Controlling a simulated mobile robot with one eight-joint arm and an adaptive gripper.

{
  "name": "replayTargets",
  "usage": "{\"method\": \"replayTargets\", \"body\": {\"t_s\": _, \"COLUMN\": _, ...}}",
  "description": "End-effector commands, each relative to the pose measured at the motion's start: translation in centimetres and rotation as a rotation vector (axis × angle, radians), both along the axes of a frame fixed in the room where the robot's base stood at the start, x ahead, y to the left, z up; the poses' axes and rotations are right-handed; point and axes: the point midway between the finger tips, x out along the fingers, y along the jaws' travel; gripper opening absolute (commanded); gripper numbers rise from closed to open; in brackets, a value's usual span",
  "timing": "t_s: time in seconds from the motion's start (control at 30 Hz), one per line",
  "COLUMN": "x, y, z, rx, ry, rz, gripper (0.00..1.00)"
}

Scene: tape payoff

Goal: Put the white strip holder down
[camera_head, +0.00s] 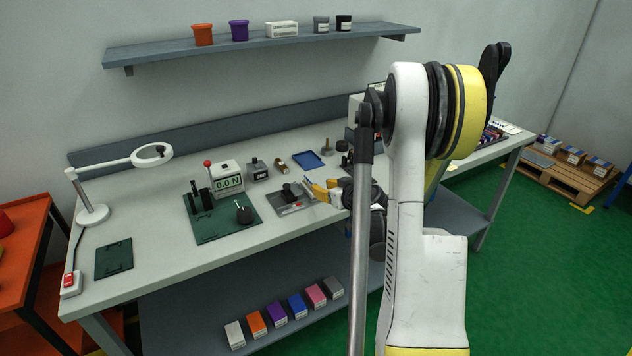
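My gripper (314,189), with yellow fingers, is low over the workbench at the right edge of a grey plate (283,209). The plate carries a dark block (290,191) and some pale, small parts close to my fingertips. The fingers are seen small and from the side, so I cannot tell whether they are open or shut. I cannot make out a white strip holder for certain; one of the pale parts at the fingertips may be it. My arm hides the bench behind and right of the gripper.
A green plate (215,231) with a force gauge (228,180) stands left of the grey plate. A blue tray (309,161) and small fixtures lie behind. A magnifier lamp (93,213) stands at the left. The bench front (160,255) is mostly clear.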

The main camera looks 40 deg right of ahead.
Motion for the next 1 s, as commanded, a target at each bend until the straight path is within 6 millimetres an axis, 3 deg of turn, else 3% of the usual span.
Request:
{"method": "replayTargets", "body": {"t_s": 0.13, "x": -0.9, "y": 0.8, "z": 0.8, "rx": 0.003, "ry": 0.005, "rz": 0.008, "gripper": 0.27}}
{"method": "replayTargets", "body": {"t_s": 0.23, "x": -0.3, "y": 3.5, "z": 2.1, "rx": 0.022, "ry": 0.032, "rz": 0.039, "gripper": 0.27}}
{"method": "replayTargets", "body": {"t_s": 0.37, "x": 0.4, "y": 10.6, "z": 5.1, "rx": 0.063, "ry": 0.109, "rz": 0.112, "gripper": 0.27}}
{"method": "replayTargets", "body": {"t_s": 0.47, "x": -0.4, "y": 17.3, "z": 7.5, "rx": 0.096, "ry": 0.189, "rz": 0.168, "gripper": 0.27}}
{"method": "replayTargets", "body": {"t_s": 0.57, "x": -2.6, "y": 23.4, "z": 9.2, "rx": 0.116, "ry": 0.27, "rz": 0.209, "gripper": 0.27}}
{"method": "replayTargets", "body": {"t_s": 0.7, "x": -7.3, "y": 30.5, "z": 10.7, "rx": 0.123, "ry": 0.378, "rz": 0.244, "gripper": 0.27}}
{"method": "replayTargets", "body": {"t_s": 0.83, "x": -12.7, "y": 35.2, "z": 11.1, "rx": 0.11, "ry": 0.464, "rz": 0.256, "gripper": 0.27}}
{"method": "replayTargets", "body": {"t_s": 1.0, "x": -18.2, "y": 37.9, "z": 10.7, "rx": 0.082, "ry": 0.53, "rz": 0.245, "gripper": 0.27}}
